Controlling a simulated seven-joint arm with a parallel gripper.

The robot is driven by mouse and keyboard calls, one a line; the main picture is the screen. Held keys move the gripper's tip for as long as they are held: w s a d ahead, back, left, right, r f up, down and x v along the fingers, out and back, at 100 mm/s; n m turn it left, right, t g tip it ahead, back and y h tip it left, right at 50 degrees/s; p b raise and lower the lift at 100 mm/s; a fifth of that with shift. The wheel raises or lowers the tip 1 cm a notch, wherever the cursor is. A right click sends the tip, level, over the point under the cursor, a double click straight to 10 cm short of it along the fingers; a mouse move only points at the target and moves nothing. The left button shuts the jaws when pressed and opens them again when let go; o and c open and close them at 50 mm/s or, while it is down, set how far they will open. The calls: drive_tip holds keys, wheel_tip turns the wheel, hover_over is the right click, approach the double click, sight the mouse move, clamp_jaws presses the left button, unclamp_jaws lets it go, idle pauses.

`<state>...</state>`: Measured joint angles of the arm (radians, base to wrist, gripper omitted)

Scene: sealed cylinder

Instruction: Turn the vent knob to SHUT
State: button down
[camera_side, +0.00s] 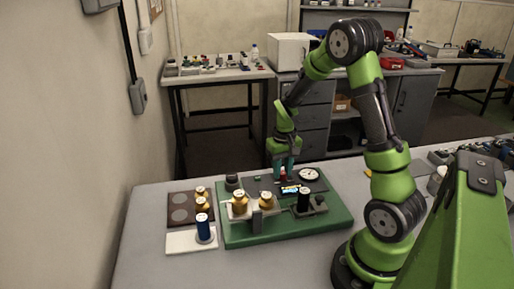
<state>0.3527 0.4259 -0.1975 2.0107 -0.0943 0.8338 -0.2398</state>
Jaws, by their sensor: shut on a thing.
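My gripper (284,167) reaches down to the back of the green base (238,238), with its teal fingers pointing down. It is shut on what looks like the vent knob (283,175), a small red part showing between and just below the fingertips. The knob stands on a dark panel left of a round white dial (309,174). The fingers hide much of the knob, and its pointer and any SHUT mark are too small to read.
On the base stand brass weights (239,203), a black cylinder (304,199) and a small lit display (290,189). The grey table front is clear.

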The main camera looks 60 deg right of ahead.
sight(282, 172)
drive_tip(key=shift+r, duration=0.1)
idle(0.3)
drive_tip(key=c, duration=0.8)
unclamp_jaws()
drive_tip(key=shift+c, duration=0.2)
wheel_tip(282, 172, up, 17)
drive_tip(key=s+a+r+n+t+y, duration=0.1)
drive_tip(key=s+a+t, duration=0.2)
drive_tip(key=a, duration=0.8)
drive_tip(key=s+a+r+n+t+y, duration=0.1)
drive_tip(key=s+a+t, duration=0.3)
drive_tip(key=a, duration=0.7)
drive_tip(key=shift+s+r+n, duration=0.5)
drive_tip(key=shift+s+r, duration=0.1)
drive_tip(key=shift+s, duration=0.4)
